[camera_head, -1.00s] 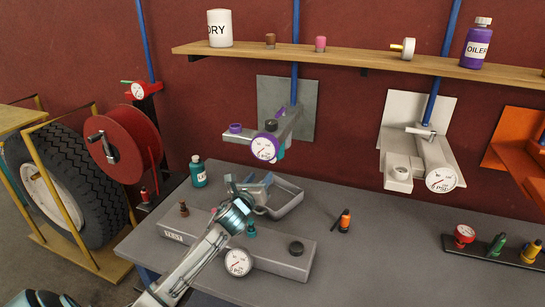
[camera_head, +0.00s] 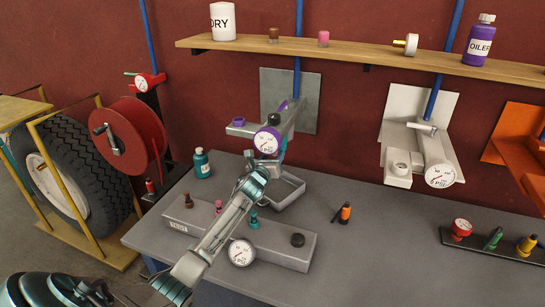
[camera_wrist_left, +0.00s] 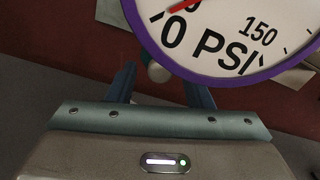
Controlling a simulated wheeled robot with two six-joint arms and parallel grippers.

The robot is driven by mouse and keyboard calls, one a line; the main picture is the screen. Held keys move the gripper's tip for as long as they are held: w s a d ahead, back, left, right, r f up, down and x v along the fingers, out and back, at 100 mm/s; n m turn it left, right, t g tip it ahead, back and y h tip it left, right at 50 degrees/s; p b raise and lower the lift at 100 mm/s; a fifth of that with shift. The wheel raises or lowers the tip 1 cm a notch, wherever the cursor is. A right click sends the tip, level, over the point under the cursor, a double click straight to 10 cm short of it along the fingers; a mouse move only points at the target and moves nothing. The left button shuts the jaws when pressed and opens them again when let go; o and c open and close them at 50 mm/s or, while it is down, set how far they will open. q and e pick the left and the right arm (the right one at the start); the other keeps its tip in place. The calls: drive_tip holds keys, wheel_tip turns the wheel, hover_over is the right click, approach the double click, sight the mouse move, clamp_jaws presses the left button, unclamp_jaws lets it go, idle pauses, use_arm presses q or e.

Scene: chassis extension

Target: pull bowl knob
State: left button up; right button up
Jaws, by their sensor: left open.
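My left gripper (camera_head: 270,158) is raised in front of the wall unit with the purple-rimmed gauge (camera_head: 267,141), just below the gauge. In the left wrist view, the two fingers of my left gripper (camera_wrist_left: 160,84) are apart. A small rounded grey knob (camera_wrist_left: 158,72) shows between them, below the purple rim of the gauge (camera_wrist_left: 235,35). I cannot tell whether either finger touches it. In the head view the knob is hidden behind my gripper and arm. My right gripper is not in view.
A wooden shelf (camera_head: 365,56) runs above.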

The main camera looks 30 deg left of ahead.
use_arm(q)
drive_tip(key=shift+s, duration=0.1)
clamp_jaws()
drive_tip(key=shift+p+v, duration=0.55)
drive_tip(key=shift+v, duration=0.25)
unclamp_jaws()
drive_tip(key=shift+s, duration=0.1)
drive_tip(key=b+v, duration=0.3)
drive_tip(key=v, duration=0.8)
drive_tip(key=shift+f, duration=0.1)
